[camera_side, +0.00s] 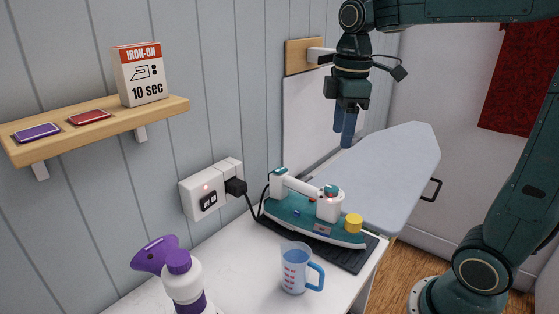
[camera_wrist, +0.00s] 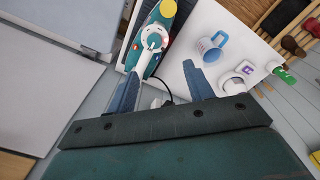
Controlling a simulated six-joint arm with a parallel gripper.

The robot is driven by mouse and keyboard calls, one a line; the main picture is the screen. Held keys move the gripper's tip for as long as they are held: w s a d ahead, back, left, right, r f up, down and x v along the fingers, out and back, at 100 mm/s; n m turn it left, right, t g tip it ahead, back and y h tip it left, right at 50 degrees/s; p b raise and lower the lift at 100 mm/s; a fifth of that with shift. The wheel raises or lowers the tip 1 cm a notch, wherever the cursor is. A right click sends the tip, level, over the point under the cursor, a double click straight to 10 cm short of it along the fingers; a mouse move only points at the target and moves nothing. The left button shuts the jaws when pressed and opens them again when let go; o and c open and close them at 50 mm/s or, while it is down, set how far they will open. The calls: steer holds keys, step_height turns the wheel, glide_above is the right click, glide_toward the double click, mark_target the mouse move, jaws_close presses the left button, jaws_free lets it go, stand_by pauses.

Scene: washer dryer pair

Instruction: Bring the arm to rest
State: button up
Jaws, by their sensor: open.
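My gripper (camera_side: 344,130) hangs pointing down above the ironing board (camera_side: 410,165), up and to the right of the iron, in the side view. Its two blue fingers also show in the wrist view (camera_wrist: 160,85), set apart with nothing held between them. The teal and white iron (camera_side: 310,212) rests on a dark mat (camera_side: 350,258) on the white counter, and it shows beyond the fingers in the wrist view (camera_wrist: 152,45). My gripper is clear of the iron and of the board.
A blue measuring jug (camera_side: 295,268) and a purple and white spray bottle (camera_side: 182,285) stand on the counter. A plug sits in the wall socket (camera_side: 208,192). A wooden shelf (camera_side: 165,110) holds a box (camera_side: 142,75) and two small packets. A red cloth (camera_side: 520,80) hangs at right.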

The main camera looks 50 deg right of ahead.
steer(key=s+a+f+m+t, duration=0.2)
steer(key=s+m, duration=0.2)
steer(key=s, duration=0.2)
steer(key=s+a+f+m+t, duration=0.2)
steer(key=s+a+m+t, duration=0.1)
steer(key=s, duration=0.3)
steer(key=shift+a+f+m, duration=0.15)
steer(key=shift+a+m, duration=0.15)
steer(key=shift+m, duration=0.3)
